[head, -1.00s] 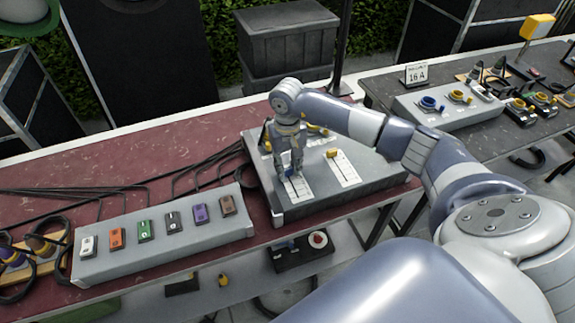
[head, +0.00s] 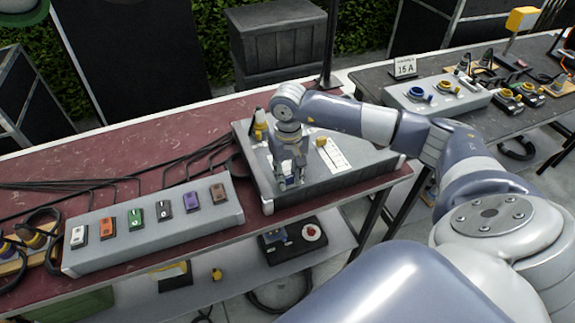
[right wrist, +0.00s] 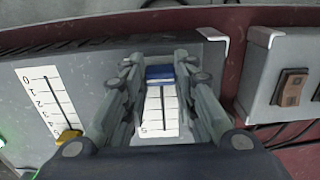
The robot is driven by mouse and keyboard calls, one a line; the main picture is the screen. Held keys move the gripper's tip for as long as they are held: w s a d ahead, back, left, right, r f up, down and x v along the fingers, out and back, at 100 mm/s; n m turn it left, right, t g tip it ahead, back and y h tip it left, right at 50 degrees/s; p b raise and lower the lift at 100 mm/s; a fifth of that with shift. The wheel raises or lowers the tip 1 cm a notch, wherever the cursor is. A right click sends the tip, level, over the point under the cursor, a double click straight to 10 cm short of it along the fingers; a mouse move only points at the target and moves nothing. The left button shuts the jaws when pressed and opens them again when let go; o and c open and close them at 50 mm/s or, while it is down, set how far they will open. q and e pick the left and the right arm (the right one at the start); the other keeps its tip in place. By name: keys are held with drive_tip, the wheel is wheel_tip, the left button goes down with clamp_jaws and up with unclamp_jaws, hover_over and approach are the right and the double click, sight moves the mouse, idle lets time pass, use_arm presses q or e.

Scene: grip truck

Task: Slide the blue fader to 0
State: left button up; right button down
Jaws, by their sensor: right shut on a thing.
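The blue fader (right wrist: 160,73) sits at the top end of its white scale strip (right wrist: 163,115) in the right wrist view. A 5 shows at the opposite end of that strip, and the marks under the knob are hidden. My right gripper (right wrist: 160,78) is shut on the blue fader, with a finger on each side. In the head view my right gripper (head: 291,184) points down near the front edge of the grey fader box (head: 340,188), and its fingers hide the blue fader. My left gripper is not in view.
A yellow fader (right wrist: 68,136) sits near the 5 end of the neighbouring scale; it also shows in the head view (head: 321,141). A switch box (head: 155,238) with several coloured switches stands left of the fader box. Black cables (head: 190,165) lie behind it.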

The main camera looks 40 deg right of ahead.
sight(289, 179)
drive_tip(key=c, duration=1.3)
unclamp_jaws()
drive_tip(key=shift+s+f, duration=0.1)
drive_tip(key=shift+s, duration=0.1)
drive_tip(key=shift+w+r, duration=0.1)
drive_tip(key=shift+r, duration=0.1)
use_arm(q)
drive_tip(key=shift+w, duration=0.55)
use_arm(e)
wheel_tip(289, 179, up, 12)
drive_tip(key=shift+f, duration=0.15)
